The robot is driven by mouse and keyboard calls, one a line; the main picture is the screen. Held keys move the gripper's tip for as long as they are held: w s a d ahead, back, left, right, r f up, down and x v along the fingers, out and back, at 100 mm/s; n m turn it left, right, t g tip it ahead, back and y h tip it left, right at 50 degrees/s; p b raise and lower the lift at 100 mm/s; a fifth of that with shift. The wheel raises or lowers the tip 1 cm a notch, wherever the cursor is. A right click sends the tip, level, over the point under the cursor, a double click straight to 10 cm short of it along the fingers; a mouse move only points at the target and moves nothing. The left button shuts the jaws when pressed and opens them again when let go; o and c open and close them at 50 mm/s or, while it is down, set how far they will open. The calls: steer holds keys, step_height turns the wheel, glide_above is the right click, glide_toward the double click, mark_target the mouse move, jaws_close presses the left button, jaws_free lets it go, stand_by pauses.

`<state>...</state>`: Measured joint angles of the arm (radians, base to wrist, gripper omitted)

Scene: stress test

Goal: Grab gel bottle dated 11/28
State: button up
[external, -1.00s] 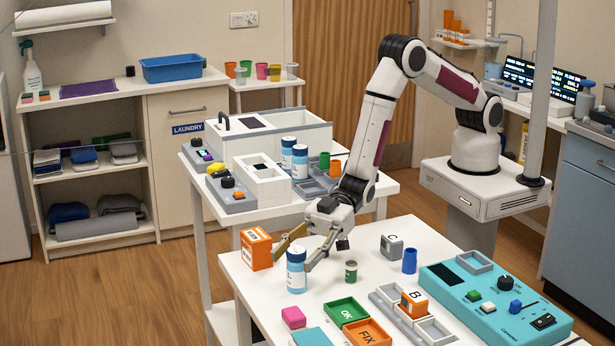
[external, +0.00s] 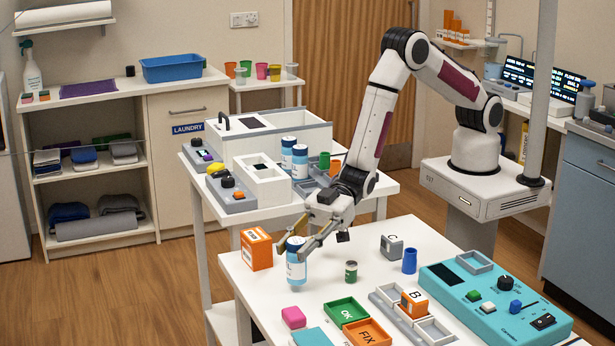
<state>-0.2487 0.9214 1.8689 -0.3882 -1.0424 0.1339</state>
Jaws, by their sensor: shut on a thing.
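A blue and white bottle (external: 296,268) with a blue cap is at the left part of the front white table. Its label is too small for me to read a date. My gripper (external: 298,243) reaches down from the right, its fingers shut around the upper part of the bottle. The bottle tilts slightly and seems to be just above the table top. Two similar bottles, one (external: 288,153) behind the other (external: 300,162), stand on the rear table; their dates cannot be read either.
An orange box (external: 256,249) stands close left of the held bottle. A small green can (external: 351,272), a grey C cube (external: 391,247) and a blue cup (external: 410,261) stand to the right. Green (external: 346,312) and orange (external: 367,333) trays and a pink block (external: 293,317) lie in front.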

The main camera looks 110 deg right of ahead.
steer(key=shift+r, duration=3.95)
